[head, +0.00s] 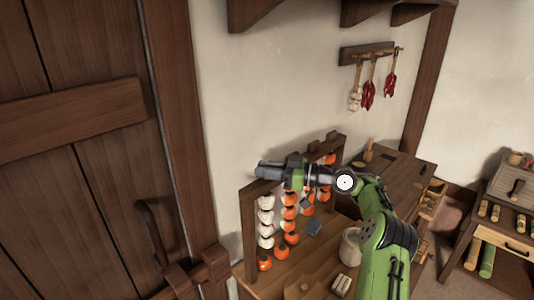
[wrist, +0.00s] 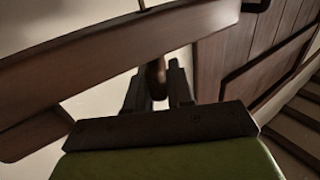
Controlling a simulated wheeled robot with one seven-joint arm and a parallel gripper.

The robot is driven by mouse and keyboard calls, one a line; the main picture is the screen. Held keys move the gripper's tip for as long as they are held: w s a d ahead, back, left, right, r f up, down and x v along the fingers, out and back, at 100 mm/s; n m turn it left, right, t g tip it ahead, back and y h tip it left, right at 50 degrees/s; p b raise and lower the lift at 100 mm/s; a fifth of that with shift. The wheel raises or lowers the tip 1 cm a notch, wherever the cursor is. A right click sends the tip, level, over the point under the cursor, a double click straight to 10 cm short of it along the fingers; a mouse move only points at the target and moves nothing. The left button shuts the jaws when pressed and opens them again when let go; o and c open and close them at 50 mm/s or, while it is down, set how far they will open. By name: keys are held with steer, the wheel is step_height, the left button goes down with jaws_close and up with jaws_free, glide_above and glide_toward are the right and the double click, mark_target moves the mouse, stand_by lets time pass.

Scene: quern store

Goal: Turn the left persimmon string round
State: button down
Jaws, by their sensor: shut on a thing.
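The left persimmon string (head: 265,217) hangs from the wooden rack (head: 249,232) by the wall. Its upper pieces look white and its lowest piece orange. My gripper (head: 266,170) reaches in from the right at the height of the rack's top bar, above the left string; its tips are hard to make out there. In the wrist view my gripper (wrist: 157,82) is shut on a brown rounded peg (wrist: 155,72) just below a dark wooden beam. The peg's link to the left string is hidden.
More strings with orange persimmons (head: 290,212) hang close to the right of the left one. A door (head: 80,150) is at the left. Garlic and red peppers (head: 368,93) hang on the wall.

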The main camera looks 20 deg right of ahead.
steer(key=shift+n+g+y+p, duration=0.55)
steer(key=shift+g+p, duration=0.25)
steer(key=shift+p, duration=0.85)
steer(key=c, duration=1.1)
jaws_free()
steer(key=shift+w+a, duration=0.1)
steer(key=shift+a, duration=0.1)
steer(key=v, duration=1.6)
steer(key=shift+a+b, duration=0.1)
steer(key=shift+b, duration=0.25)
